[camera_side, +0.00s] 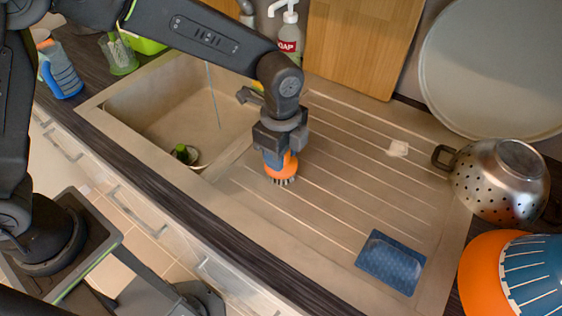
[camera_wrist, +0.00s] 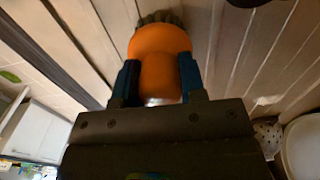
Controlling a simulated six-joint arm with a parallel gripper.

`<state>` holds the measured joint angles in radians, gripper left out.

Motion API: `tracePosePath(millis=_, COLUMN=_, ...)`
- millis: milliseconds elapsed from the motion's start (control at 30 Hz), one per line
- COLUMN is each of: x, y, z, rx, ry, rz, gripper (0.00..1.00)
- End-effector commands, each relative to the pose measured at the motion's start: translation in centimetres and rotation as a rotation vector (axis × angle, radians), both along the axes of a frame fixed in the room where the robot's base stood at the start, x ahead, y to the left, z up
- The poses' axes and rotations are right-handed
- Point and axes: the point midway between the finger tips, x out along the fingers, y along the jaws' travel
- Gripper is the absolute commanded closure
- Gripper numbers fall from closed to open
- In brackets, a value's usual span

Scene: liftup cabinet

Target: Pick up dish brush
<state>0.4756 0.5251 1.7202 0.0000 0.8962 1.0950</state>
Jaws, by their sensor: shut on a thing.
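The dish brush (camera_side: 281,168) has an orange head with dark bristles pointing down. In the side view it hangs under my gripper (camera_side: 277,150), over the left part of the ribbed drainboard. In the wrist view the orange brush (camera_wrist: 160,58) sits between the two blue fingertips of my gripper (camera_wrist: 158,82), which are shut on it. Its dark bristles (camera_wrist: 160,18) show at the far end. I cannot tell whether the bristles touch the drainboard.
A blue sponge cloth (camera_side: 391,262) lies on the drainboard (camera_side: 330,215). A colander (camera_side: 497,180) and an orange-and-blue bowl (camera_side: 487,275) stand at right. A soap bottle (camera_side: 290,38) is behind.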

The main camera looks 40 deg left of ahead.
Motion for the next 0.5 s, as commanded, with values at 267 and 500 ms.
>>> tracePosePath(millis=267, x=0.0, y=0.0, z=0.4, rx=-0.001, ry=-0.002, rz=0.000, gripper=0.91)
tracePosePath(millis=500, x=0.1, y=-0.1, z=3.2, rx=-0.003, ry=-0.006, rz=0.000, gripper=0.91)
